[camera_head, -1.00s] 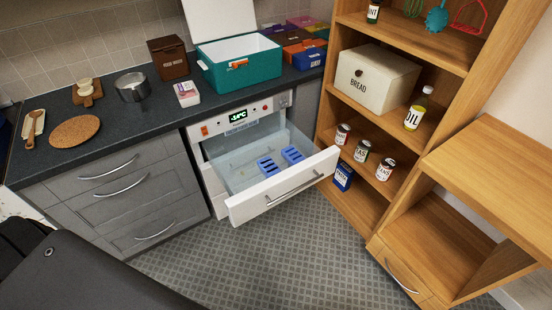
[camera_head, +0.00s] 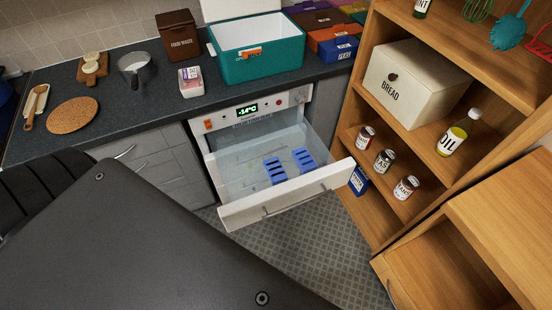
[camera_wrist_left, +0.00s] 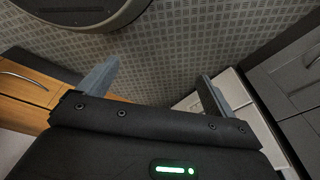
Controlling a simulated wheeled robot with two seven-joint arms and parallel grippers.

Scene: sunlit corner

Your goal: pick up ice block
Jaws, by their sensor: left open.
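Two blue slotted blocks, which look like the ice blocks, lie apart in the open freezer drawer (camera_head: 285,205) in the head view: a left one (camera_head: 275,171) and a right one (camera_head: 304,160). The drawer is pulled out from the white freezer (camera_head: 225,133), whose display reads about -14°C. My left gripper (camera_wrist_left: 156,88) shows in the left wrist view, fingers wide apart with nothing between them, above the patterned floor. The white drawer (camera_wrist_left: 236,90) is partly visible behind its right finger. No ice block shows in that view. My right gripper is not in view.
A teal cooler box (camera_head: 257,47) with its lid up stands on the dark counter (camera_head: 165,112) above the freezer. A wooden shelf unit (camera_head: 400,205) with jars, an oil bottle (camera_head: 458,133) and a bread box (camera_head: 412,82) stands to the right, close to the drawer.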

